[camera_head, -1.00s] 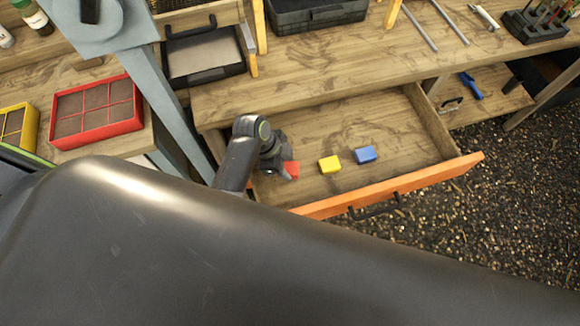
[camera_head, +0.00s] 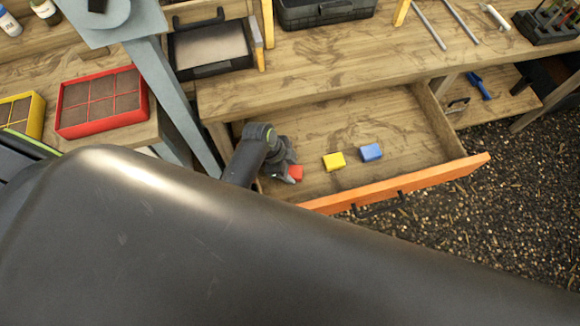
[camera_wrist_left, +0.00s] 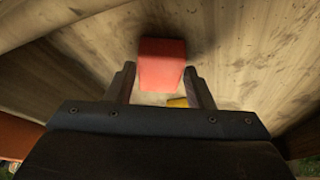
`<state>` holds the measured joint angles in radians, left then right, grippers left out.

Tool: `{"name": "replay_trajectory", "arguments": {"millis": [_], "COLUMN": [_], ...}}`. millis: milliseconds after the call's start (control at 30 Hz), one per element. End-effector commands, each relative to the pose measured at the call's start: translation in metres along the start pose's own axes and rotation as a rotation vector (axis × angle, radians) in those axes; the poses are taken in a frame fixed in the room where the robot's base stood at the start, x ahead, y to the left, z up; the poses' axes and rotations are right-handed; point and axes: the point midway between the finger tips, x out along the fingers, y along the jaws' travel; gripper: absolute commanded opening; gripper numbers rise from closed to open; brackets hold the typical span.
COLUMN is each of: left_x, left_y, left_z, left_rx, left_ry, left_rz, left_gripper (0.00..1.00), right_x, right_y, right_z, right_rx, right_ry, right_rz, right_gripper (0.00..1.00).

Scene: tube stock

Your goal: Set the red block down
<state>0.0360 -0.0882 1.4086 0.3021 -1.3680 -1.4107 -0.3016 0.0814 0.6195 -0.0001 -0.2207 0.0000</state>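The red block (camera_head: 296,172) is low in the open drawer (camera_head: 400,130), at its left end. In the left wrist view the red block (camera_wrist_left: 161,63) lies at the fingertips, with a shadow on the wood around it. My left gripper (camera_head: 288,168) reaches down to it. In the left wrist view its fingers (camera_wrist_left: 160,75) stand apart either side of the block. A thin gap shows at the left finger; contact at the right finger is unclear. My right gripper is not in view.
A yellow block (camera_head: 334,161) and a blue block (camera_head: 371,152) lie on the drawer floor to the right. The orange drawer front (camera_head: 420,182) bounds the near side. A red divided tray (camera_head: 100,130) stands at the left. The drawer's right part is clear.

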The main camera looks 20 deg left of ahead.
Motion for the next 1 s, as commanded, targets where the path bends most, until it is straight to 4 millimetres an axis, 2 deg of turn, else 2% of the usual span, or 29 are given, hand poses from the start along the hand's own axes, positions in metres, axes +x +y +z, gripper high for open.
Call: {"name": "replay_trajectory", "arguments": {"millis": [33, 100, 367, 500, 667, 1000], "left_x": [0.0, 0.0, -0.001, -0.008, -0.03, -0.093], "left_y": [0.0, 0.0, 0.0, 0.0, 0.0, -0.001], "left_z": [0.0, 0.0, 0.0, -0.001, -0.001, -0.001], "left_rx": [0.0, 0.0, 0.0, 0.0, 0.001, 0.002], "left_ry": [0.0, 0.0, 0.0, -0.001, -0.001, -0.001], "left_rz": [0.0, 0.0, 0.0, 0.0, -0.002, -0.003], "left_gripper": [0.54, 0.62, 0.62, 0.62, 0.62, 0.62], "right_x": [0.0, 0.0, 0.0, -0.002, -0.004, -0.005], "right_y": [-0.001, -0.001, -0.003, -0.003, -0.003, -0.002], "right_z": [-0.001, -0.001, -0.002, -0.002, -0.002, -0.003], "right_rx": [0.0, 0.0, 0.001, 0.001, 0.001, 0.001], "right_ry": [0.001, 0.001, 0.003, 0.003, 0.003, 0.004], "right_rz": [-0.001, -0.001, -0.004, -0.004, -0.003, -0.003], "right_gripper": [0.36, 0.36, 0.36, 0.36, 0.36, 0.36]}}
